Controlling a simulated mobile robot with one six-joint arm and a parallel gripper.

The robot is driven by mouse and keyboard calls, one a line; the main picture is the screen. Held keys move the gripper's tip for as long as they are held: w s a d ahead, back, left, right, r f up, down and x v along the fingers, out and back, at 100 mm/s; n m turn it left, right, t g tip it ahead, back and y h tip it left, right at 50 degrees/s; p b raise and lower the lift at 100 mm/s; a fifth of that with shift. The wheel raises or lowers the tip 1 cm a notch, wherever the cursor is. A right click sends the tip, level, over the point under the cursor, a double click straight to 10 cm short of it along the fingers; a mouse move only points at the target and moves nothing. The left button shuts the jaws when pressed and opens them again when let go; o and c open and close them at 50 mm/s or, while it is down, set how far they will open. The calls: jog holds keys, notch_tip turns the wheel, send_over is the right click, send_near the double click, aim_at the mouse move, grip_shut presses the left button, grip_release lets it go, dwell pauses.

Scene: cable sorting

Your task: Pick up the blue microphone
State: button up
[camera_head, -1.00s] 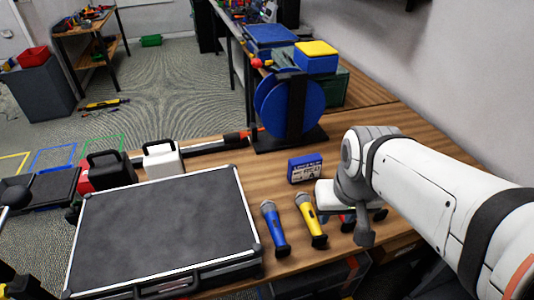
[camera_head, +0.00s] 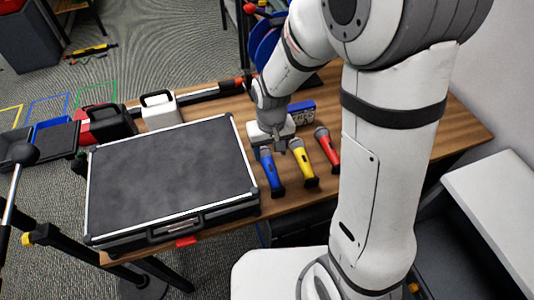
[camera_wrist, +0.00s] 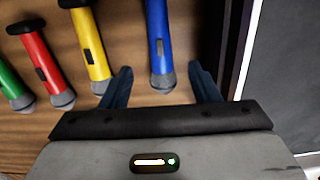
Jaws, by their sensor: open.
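The blue microphone (camera_head: 272,176) lies on the wooden table just right of the black case, its grey head toward the back. In the wrist view, the blue microphone (camera_wrist: 158,35) points its head toward my gripper (camera_wrist: 162,88). The two fingers are open, one on each side of the head, with gaps on both sides. I cannot tell how far above it they are. In the head view my gripper (camera_head: 280,148) hangs over the far end of the blue and yellow microphones, partly covering the blue head.
A yellow microphone (camera_wrist: 90,45) lies close to the left finger in the wrist view, with red (camera_wrist: 42,65) and green (camera_wrist: 12,88) ones beyond. The black case (camera_head: 170,170) is close on the other side. A blue box (camera_head: 302,112) lies behind my gripper.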

aim_at(269, 164)
notch_tip(269, 164, down, 3)
jog(key=shift+a+r, duration=0.1)
jog(key=shift+w+f+p, duration=0.2)
jog(key=shift+f, duration=1.1)
jog(key=shift+w+f+p, duration=0.2)
jog(key=shift+f, duration=1.1)
jog(key=shift+c, duration=0.6)
grip_shut()
